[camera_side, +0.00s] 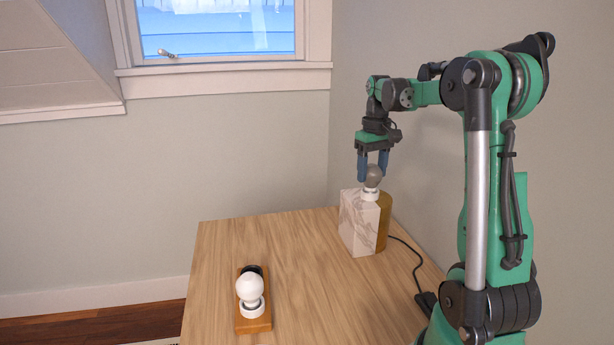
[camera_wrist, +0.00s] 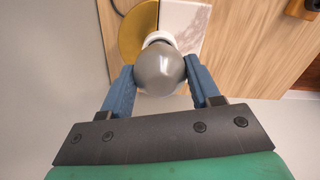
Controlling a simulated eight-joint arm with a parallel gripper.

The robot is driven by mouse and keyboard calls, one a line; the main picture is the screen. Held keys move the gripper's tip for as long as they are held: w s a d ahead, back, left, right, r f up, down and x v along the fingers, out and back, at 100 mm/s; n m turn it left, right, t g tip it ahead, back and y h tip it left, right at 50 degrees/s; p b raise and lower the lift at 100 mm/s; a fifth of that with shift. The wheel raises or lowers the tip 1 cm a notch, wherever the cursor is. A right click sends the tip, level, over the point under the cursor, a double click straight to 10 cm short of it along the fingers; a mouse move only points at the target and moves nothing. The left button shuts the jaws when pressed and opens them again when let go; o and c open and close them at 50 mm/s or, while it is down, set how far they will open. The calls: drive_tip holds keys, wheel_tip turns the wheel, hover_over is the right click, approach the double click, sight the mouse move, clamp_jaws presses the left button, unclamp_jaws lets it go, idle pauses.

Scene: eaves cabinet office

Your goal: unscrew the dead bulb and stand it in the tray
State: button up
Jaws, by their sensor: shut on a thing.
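The dead bulb (camera_side: 374,176) is grey. It sits upright at the white collar (camera_side: 370,194) on top of a lamp base with a marble block (camera_side: 358,226) and a brass-coloured part (camera_side: 384,215). My gripper (camera_side: 373,168) points down from above with its blue fingers shut on the bulb. In the wrist view the fingers of my gripper (camera_wrist: 160,86) press on both sides of the grey bulb (camera_wrist: 158,70), and the white collar (camera_wrist: 158,38) shows just beyond it. The bulb's thread is hidden. The wooden tray (camera_side: 254,325) lies at the table's front left and carries a white bulb (camera_side: 249,288).
The white bulb stands by a white ring (camera_side: 254,309), with a dark round part (camera_side: 252,269) behind it on the tray. A black cord (camera_side: 411,255) runs from the lamp to a dark block (camera_side: 427,301). The wooden table (camera_side: 309,270) is clear between tray and lamp.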

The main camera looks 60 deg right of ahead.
drive_tip(key=n, duration=0.4)
drive_tip(key=shift+n, duration=0.6)
drive_tip(key=n, duration=0.5)
drive_tip(key=shift+n, duration=1)
drive_tip(key=n, duration=0.8)
